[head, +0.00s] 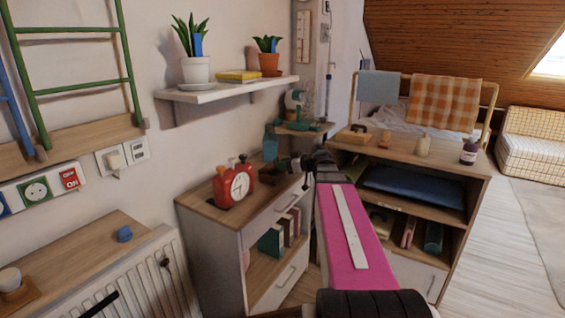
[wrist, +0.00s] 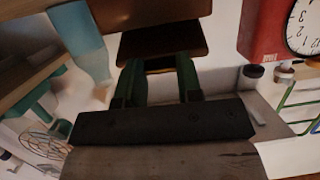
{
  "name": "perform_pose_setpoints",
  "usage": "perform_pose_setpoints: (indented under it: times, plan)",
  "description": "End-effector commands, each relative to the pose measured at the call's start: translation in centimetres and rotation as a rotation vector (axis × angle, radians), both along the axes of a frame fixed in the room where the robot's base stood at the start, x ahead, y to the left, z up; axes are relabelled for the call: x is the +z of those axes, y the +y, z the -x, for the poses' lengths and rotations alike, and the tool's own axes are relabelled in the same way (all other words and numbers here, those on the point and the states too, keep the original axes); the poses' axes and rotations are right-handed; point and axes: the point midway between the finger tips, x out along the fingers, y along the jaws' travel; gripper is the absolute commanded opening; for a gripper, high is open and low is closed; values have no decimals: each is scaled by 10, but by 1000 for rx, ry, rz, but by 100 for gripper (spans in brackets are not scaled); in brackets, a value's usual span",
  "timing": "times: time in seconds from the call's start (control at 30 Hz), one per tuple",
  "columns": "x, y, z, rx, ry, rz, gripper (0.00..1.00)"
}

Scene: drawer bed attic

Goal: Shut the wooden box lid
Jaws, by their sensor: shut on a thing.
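The small dark-brown wooden box (head: 270,175) stands on the low cabinet, between the red alarm clock and the blue bottle. In the wrist view its brown wooden lid (wrist: 165,40) is in front of my gripper, with a darker part above it. My gripper (wrist: 158,72) has two green fingers on either side of the lid's near edge, shut on it. In the head view my gripper (head: 290,165) is small and dark, at the box's right side. The box's inside and the lid's exact angle cannot be made out.
The red alarm clock (head: 236,184) stands close to the left of the box, and the blue bottle (head: 270,143) stands just behind it. A wall shelf (head: 230,88) with two potted plants hangs above. A larger wooden dresser (head: 465,190) stands to the right.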

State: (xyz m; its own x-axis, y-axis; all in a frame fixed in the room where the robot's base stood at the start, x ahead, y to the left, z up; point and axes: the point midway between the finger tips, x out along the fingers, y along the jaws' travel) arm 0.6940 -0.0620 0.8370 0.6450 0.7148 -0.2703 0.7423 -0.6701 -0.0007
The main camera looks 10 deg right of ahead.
Motion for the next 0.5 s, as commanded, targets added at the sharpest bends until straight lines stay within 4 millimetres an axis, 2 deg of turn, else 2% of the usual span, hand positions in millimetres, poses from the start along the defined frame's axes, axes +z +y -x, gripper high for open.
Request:
perform_pose_setpoints:
  times: [0.3,0.5]
  plan:
    - [-21,-4,4,2,6,9,0]
    - [-27,-5,5,2,6,11,0]
